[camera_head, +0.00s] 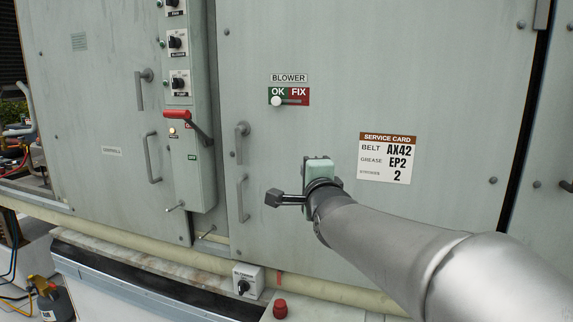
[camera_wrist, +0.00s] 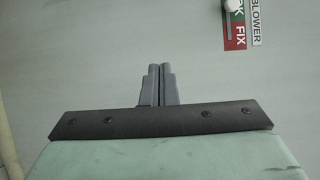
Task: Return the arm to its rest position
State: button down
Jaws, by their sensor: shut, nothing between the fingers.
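My gripper (camera_head: 274,198) is at the end of my grey arm, in front of the pale green cabinet door (camera_head: 300,45). Its fingers point left in the head view, close to the door's lower handle. I cannot tell whether they touch that handle. In the wrist view my gripper (camera_wrist: 159,66) shows two dark fingers pressed together with nothing between them. The plain cabinet panel lies behind them there.
The blower slider plate (camera_head: 289,97) and service card (camera_head: 388,159) are on the door. Two handles (camera_head: 242,130) sit on its left side. A switch box with a red lever (camera_head: 188,125) stands left. A pipe (camera_head: 340,292) and red button (camera_head: 280,309) lie below.

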jog(key=s+d+f+n+g+h+p, duration=0.1)
jog(key=s+d+f+n+g+p, duration=0.2)
jog(key=s+f+n+g, duration=0.55)
jog(key=s+d+f+n+g+p, duration=0.2)
jog(key=s+f+n+g, duration=0.2)
jog(key=s+f, duration=0.4)
jog(key=s+d+f+n+g+h+p, duration=0.1)
jog(key=s+f, duration=0.7)
jog(key=s, duration=0.8)
jog(key=d+n+g+p, duration=0.1)
jog(key=d+n+g, duration=0.1)
jog(key=n+g, duration=0.1)
jog(key=shift+g, duration=0.55)
jog(key=shift+n, duration=0.25)
